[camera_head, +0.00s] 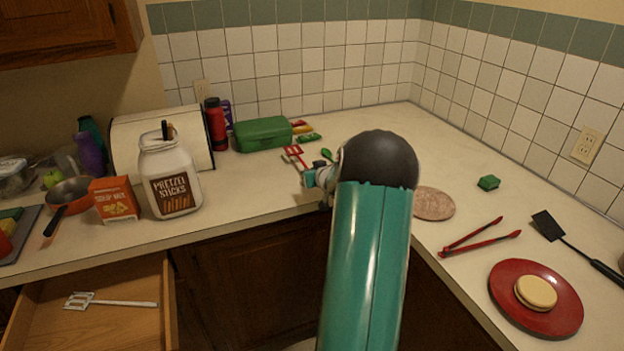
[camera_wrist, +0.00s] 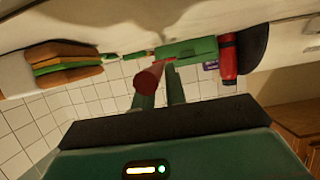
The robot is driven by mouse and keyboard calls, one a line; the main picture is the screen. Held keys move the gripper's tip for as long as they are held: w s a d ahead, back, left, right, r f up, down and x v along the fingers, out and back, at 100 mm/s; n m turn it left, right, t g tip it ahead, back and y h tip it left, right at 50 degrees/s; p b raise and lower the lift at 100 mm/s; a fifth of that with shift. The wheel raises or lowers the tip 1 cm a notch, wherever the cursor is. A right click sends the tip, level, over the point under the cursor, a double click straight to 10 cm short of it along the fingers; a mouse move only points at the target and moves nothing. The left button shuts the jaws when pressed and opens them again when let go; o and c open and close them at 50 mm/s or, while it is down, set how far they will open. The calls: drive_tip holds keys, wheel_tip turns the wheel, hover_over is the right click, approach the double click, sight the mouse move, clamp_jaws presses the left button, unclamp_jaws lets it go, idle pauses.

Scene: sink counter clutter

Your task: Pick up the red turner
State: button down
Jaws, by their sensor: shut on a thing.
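The red turner (camera_head: 295,154) shows in the head view just left of my arm, with its slotted head pointing up and left toward the back of the counter. My gripper (camera_head: 314,180) is at its handle end, partly hidden by my arm. In the wrist view the fingers (camera_wrist: 160,92) are closed around the red handle (camera_wrist: 149,80), whose round end faces the camera. I cannot tell whether the turner is clear of the counter.
A green box (camera_head: 263,134) and red bottle (camera_head: 215,124) stand behind. Red tongs (camera_head: 482,237), a red plate (camera_head: 510,292) and a black turner (camera_head: 570,243) lie right. A sandwich (camera_wrist: 62,62) shows in the wrist view.

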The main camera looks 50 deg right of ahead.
drive_tip(key=s+a+r, duration=0.7)
drive_tip(key=a+r, duration=0.2)
drive_tip(key=a, duration=0.2)
drive_tip(key=shift+a, duration=0.15)
